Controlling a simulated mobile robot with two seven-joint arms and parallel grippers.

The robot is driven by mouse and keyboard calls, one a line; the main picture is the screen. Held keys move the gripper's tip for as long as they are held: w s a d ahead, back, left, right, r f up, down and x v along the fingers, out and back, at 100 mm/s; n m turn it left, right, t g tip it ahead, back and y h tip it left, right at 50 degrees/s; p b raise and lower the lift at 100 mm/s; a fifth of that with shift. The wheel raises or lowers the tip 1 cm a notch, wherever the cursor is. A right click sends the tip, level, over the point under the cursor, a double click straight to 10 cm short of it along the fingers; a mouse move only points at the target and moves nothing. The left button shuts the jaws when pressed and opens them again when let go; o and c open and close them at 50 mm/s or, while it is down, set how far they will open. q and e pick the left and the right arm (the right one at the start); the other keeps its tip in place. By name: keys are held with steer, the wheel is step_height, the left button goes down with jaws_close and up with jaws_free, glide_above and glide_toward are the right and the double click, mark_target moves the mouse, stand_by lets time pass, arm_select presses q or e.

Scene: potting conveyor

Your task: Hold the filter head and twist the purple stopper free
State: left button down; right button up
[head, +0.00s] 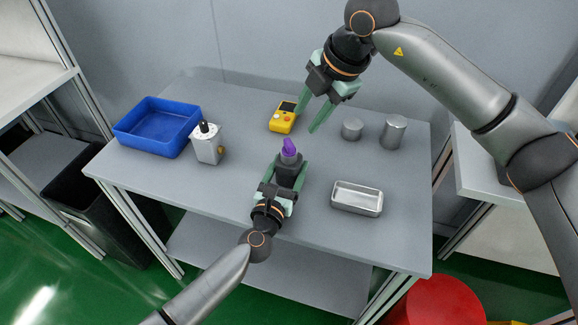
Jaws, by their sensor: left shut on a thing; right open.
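The purple stopper (289,146) sits on top of the grey filter head (290,158) near the middle of the table. My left gripper (292,165) comes from the front edge and is shut on the filter head, with the stopper standing clear above its fingers. My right gripper (308,118) hangs above and behind the stopper. Its green fingers are apart and empty, pointing down. The lower part of the filter head is hidden by my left gripper.
A blue tray (157,143) and a white device with a black knob (207,146) stand at the left. A yellow meter (282,122) lies behind the stopper. Two metal cylinders (352,129) (393,132) and a metal tray (357,210) are on the right.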

mark_target(289, 142)
steer(key=shift+w+a+f+n+t+h, duration=0.45)
steer(key=shift+f+n, duration=0.85)
steer(key=shift+n, duration=1.1)
steer(key=shift+w+a+f+n+t+h, duration=0.2)
steer(key=shift+a+f+n, duration=0.8)
steer(key=shift+n, duration=1.4)
steer(key=shift+w+a+f+n+t+h, duration=0.3)
steer(key=shift+f+n, duration=1.25)
steer(key=shift+n, duration=0.85)
steer(key=shift+d, duration=0.1)
jaws_close()
